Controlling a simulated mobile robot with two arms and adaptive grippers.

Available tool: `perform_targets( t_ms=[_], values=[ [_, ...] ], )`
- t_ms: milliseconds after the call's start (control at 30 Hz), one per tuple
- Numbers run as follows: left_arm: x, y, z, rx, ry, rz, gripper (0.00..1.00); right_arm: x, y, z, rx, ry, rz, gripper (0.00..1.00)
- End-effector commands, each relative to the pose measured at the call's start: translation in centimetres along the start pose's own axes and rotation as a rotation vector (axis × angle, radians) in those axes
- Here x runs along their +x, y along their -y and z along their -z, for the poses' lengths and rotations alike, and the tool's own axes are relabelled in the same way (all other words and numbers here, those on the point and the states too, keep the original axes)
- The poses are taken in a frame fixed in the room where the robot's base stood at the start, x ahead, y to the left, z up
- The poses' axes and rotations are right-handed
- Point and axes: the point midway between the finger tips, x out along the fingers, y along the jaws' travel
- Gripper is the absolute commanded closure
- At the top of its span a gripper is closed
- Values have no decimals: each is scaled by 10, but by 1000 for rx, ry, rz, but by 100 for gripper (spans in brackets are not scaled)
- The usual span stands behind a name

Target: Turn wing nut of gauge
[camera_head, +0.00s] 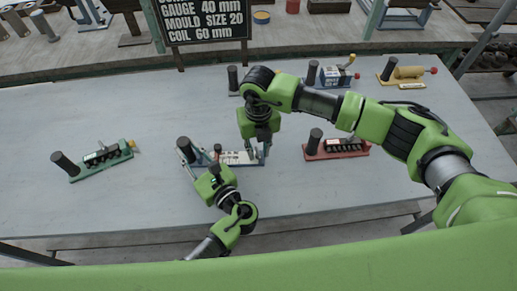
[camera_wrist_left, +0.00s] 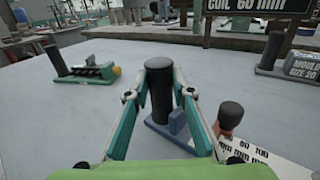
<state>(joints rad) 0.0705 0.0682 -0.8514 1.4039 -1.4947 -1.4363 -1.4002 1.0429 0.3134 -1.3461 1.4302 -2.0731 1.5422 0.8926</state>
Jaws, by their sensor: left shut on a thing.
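The gauge has a blue base (camera_wrist_left: 176,136), a black upright handle (camera_head: 183,144) at its left end, and a white card with printed mm marks (camera_head: 232,158). It lies at the middle of the table. My left gripper (camera_head: 188,157) is shut on the black handle, which stands between its fingers in the left wrist view (camera_wrist_left: 160,92). A brown knob with a dark top (camera_wrist_left: 230,116) stands just right of the handle. My right gripper (camera_head: 256,154) points down at the gauge's right end; its fingertips are partly hidden. I cannot make out a wing nut clearly.
A green-based tool (camera_head: 98,160) lies at left, and a red-based tool (camera_head: 340,150) close to the right. A blue-based tool (camera_head: 334,76) and a yellow roller tool (camera_head: 404,74) are at the back right. A black sign (camera_head: 203,20) stands behind. The table's left side is mostly clear.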

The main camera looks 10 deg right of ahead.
Motion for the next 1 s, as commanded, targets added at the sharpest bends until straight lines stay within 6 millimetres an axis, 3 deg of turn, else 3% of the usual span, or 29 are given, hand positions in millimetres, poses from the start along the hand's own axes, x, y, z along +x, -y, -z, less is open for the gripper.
perform_targets(
  t_ms=[267, 367, 700, 1000],
  values=[
    [0, 0, 1, 0, -3, 0, 100, -5, 0, 0, -2, -1, 0, 77],
    [0, 0, 1, 0, -3, 0, 100, -18, 0, 0, -2, 1, -1, 77],
    [0, 0, 1, 0, -3, 0, 100, -89, 0, -1, -1, 3, 0, 77],
    [0, 0, 1, 0, -3, 0, 100, -119, 0, 0, 0, -1, 0, 77]
  ],
)
